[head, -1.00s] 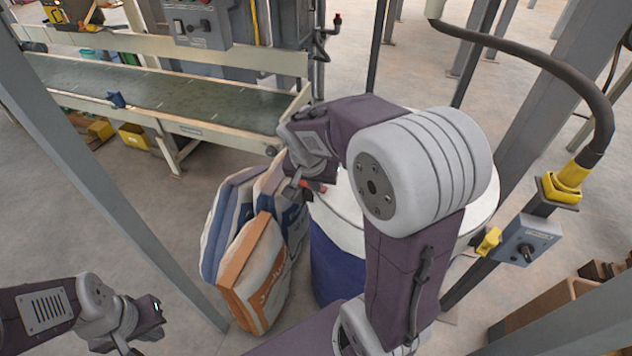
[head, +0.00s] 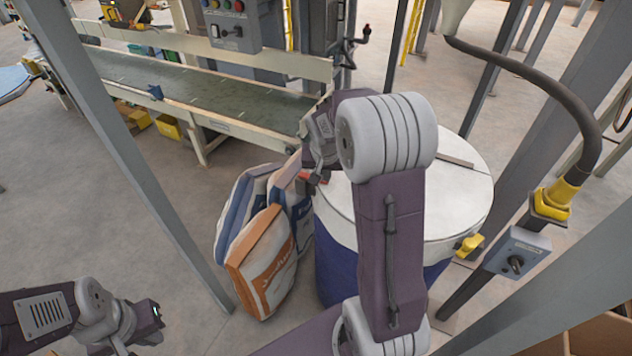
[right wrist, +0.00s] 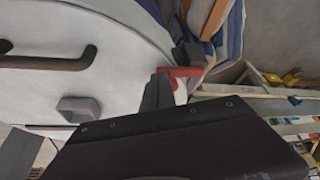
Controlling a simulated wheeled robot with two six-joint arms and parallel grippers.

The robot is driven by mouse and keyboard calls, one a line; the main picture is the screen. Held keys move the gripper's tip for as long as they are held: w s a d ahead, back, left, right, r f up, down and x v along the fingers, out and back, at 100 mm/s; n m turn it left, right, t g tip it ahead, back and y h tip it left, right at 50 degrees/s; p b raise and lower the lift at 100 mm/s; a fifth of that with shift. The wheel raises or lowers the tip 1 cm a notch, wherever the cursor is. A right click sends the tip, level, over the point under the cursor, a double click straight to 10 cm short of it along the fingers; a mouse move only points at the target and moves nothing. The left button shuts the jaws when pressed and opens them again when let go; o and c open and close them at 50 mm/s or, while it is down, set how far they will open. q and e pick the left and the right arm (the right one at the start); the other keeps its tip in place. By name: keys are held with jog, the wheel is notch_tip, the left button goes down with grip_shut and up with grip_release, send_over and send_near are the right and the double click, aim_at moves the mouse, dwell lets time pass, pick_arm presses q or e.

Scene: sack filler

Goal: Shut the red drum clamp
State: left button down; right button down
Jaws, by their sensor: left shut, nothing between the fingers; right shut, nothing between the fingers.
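The drum (head: 335,270) has a blue body and a white lid (head: 455,195); my right arm covers part of it. The red clamp (head: 312,178) is a small red piece at the drum's left rim, partly hidden by my right gripper (head: 322,172). In the right wrist view the red clamp (right wrist: 180,72) lies right by the dark fingertips of my right gripper (right wrist: 166,88). These fingers are shut and empty; I cannot tell whether they touch the clamp. My left gripper (head: 122,346) is shut and empty at the bottom left, away from the drum.
Several filled sacks (head: 262,262) lean against the drum's left side. A conveyor (head: 215,105) stands behind. Grey posts (head: 130,160) frame the left and right. A control box (head: 517,252) is at the right.

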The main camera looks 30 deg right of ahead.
jog(key=shift+w+d, duration=0.15)
jog(key=shift+d, duration=0.25)
jog(key=shift+w+d+f+p, duration=0.2)
jog(key=shift+w+d, duration=0.1)
jog(key=shift+w, duration=0.2)
jog(key=shift+w+d+f+p, duration=0.1)
jog(key=shift+w+d+p, duration=0.15)
jog(key=shift+w, duration=0.2)
jog(key=shift+d+r, duration=0.15)
jog(key=shift+d, duration=0.25)
jog(key=shift+w+d, duration=0.1)
jog(key=shift+w, duration=0.2)
jog(key=shift+d+p, duration=0.1)
jog(key=shift+p, duration=0.2)
